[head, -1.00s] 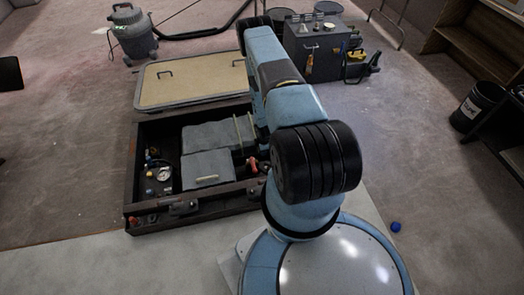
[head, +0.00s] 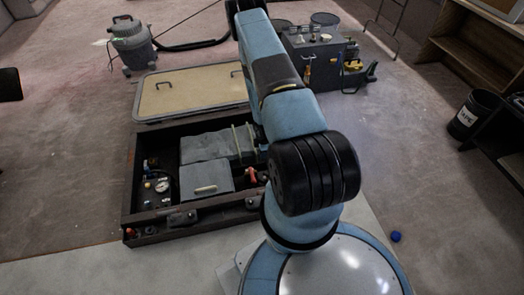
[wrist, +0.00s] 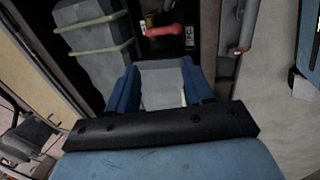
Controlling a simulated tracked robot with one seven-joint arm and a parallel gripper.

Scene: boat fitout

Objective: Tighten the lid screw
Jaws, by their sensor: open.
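My gripper (wrist: 160,88) shows in the wrist view with two blue fingers spread apart. It is open, and a grey surface shows between and beyond the fingers. In the head view my arm hides the gripper. A dark open box (head: 130,180) set in the floor holds grey blocks (head: 205,147), a round gauge (head: 162,186) and small fittings. A red-handled part (wrist: 160,31) lies just beyond the fingers in the wrist view; it also shows in the head view (head: 251,175). I cannot make out the lid screw in either view.
A tan panel with two handles (head: 190,92) lies flat behind the box. A grey cabinet with tools (head: 318,62) and a vacuum (head: 132,42) stand farther back. A blue ball (head: 396,236) and a black bin (head: 474,112) are at right. Open floor lies between.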

